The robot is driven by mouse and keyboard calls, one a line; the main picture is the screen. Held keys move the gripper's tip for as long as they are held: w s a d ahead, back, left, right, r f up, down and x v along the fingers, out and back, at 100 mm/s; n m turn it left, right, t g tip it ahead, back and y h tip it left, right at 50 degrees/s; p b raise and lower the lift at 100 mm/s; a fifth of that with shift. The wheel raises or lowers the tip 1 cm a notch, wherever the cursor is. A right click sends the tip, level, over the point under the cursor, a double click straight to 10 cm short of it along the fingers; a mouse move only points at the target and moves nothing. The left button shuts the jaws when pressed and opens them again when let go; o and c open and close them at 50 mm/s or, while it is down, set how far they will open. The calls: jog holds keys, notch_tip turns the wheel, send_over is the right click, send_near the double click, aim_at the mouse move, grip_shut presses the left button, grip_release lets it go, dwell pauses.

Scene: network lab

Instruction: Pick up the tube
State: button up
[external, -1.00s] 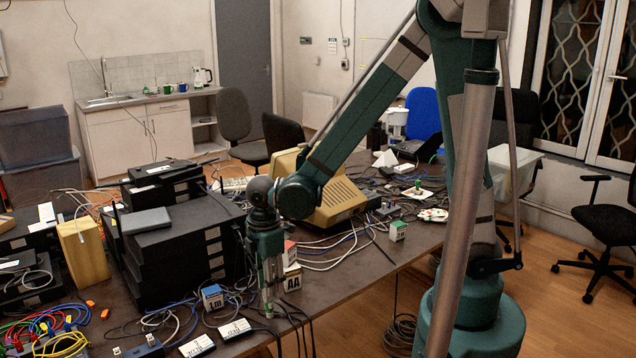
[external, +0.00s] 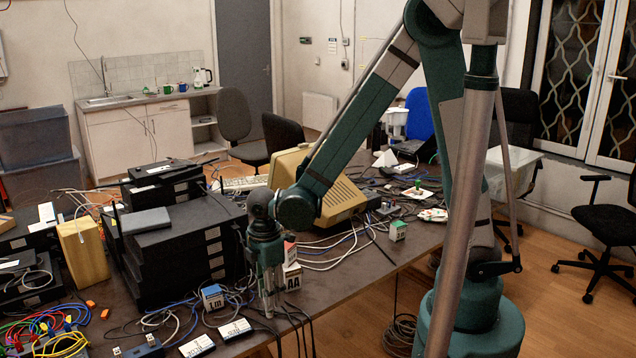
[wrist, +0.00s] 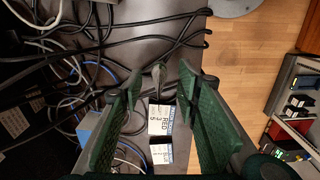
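My gripper (external: 270,312) points down over the near part of the cluttered table. In the wrist view its two green-padded fingers (wrist: 159,83) are apart, so it is open. A small narrow greyish thing (wrist: 158,74), which may be the tube, shows between the fingertips, with a gap on both sides. It is too small to tell for certain. In the external view I cannot make out the tube; the fingers likely hide it.
Black cables (wrist: 170,38) cross the table around the fingertips. Black stacked equipment (external: 180,250) stands to the left. The table edge lies to the right.

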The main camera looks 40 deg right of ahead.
jog(key=shift+f+b, duration=0.7)
jog(key=shift+f, duration=1.6)
jog(key=c, duration=0.9)
